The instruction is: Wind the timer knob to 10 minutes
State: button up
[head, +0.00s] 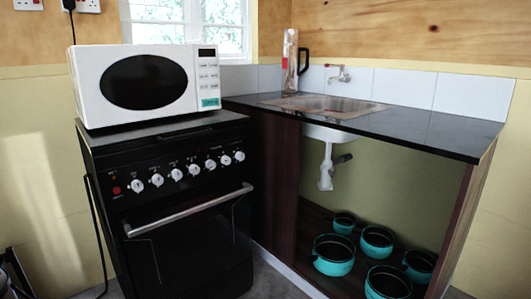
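A black stove (190,222) stands at the left with a row of several white knobs along its front panel. The leftmost knob (136,186) is beside a red light, and the rightmost knob (239,156) is near the panel's right end. The marks around the knobs are too small to read, so I cannot tell which is the timer knob or where it points. A white microwave (145,84) on top of the stove shows a small display and buttons. My gripper is not identifiable in the head view.
The oven door handle (188,210) sticks out below the knobs. A black counter (425,132) with a metal sink (322,106) is at the right. Several teal pots (334,262) sit on the shelf beneath. A dark object (12,272) shows at the lower left edge, unclear.

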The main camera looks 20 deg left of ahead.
aim_at(239, 155)
jog(key=u, duration=0.15)
jog(key=i, duration=0.75)
jog(key=u, duration=0.8)
jog(key=i, duration=0.5)
jog(key=u, duration=0.4)
